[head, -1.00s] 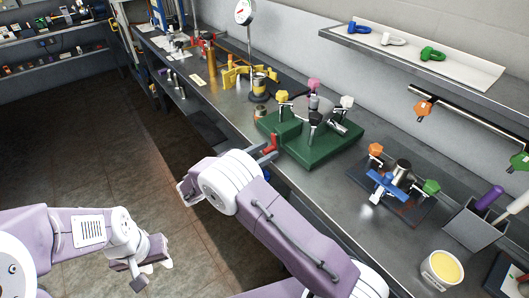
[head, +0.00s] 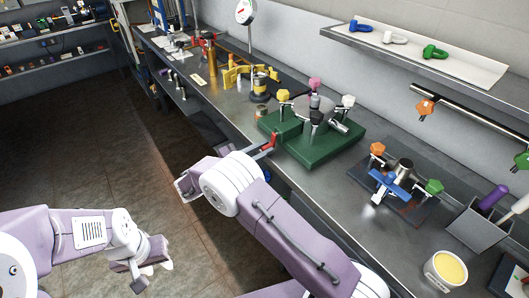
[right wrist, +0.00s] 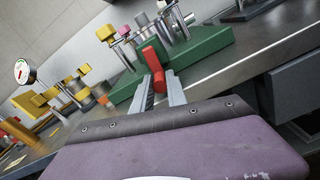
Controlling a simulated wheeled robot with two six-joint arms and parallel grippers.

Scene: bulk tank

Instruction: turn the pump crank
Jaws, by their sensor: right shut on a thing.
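The pump is a green block (head: 330,146) on the bench with metal fittings and yellow, pink and white knobs on top. Its crank has a red handle (head: 272,140) at the block's near left side. My right gripper (head: 265,149) reaches the handle over the bench edge. In the right wrist view the red handle (right wrist: 154,66) stands between the two fingers (right wrist: 160,88), which are shut on it. The crank's pivot is not clear to see. My left gripper (head: 149,276) hangs low over the floor, away from the bench, its fingers apart and empty.
Right of the pump stands a dark plate with a blue-handled valve (head: 387,184). A tub of yellow stuff (head: 444,269) and a grey bin (head: 477,222) are further right. A gauge (head: 245,12) and yellow fittings (head: 238,77) stand left. A shelf (head: 440,62) overhangs the back.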

